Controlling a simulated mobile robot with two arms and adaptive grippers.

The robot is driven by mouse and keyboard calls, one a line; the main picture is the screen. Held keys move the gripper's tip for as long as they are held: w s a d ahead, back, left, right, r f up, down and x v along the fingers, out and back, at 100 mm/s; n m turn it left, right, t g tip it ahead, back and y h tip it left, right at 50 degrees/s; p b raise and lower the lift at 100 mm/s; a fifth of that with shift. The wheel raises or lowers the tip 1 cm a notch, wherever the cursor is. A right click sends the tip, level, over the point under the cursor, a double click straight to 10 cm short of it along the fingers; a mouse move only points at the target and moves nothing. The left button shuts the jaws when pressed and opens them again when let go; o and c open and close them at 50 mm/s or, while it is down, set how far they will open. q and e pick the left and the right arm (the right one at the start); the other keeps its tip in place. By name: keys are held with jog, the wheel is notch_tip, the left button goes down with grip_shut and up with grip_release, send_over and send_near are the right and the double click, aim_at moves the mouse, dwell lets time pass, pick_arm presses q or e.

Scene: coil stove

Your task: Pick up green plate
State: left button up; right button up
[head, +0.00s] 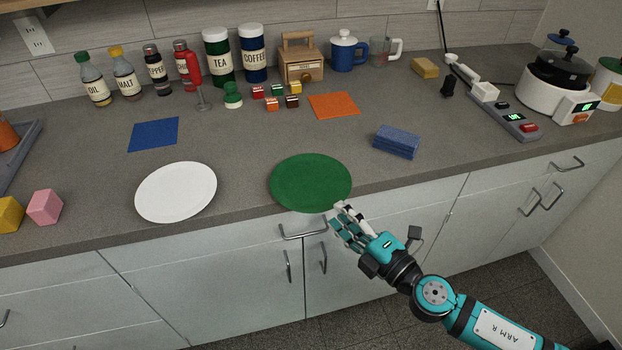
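A green plate (310,181) lies flat on the grey counter, with its front rim close to the counter's front edge. My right gripper (340,216) is at the plate's front right rim, its fingers pointing up and left toward it. I cannot tell whether the fingers touch the rim or hang just in front of it. The gap between the fingers is too small in view to tell whether they are open. My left gripper is not in view.
A white plate (176,191) lies left of the green plate. A blue sponge-like stack (397,141) lies to its right. An orange square (333,106) and several small coloured blocks lie behind. Drawer handles (303,231) stick out below the counter edge.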

aim_at(331, 204)
jog(key=p+x, duration=0.1)
jog(key=x, duration=0.3)
jog(key=shift+w+a+f, duration=0.1)
jog(key=shift+w+f, duration=0.05)
jog(key=shift+w, duration=0.1)
jog(key=shift+s, duration=0.1)
jog(key=shift+c, duration=0.4)
grip_shut()
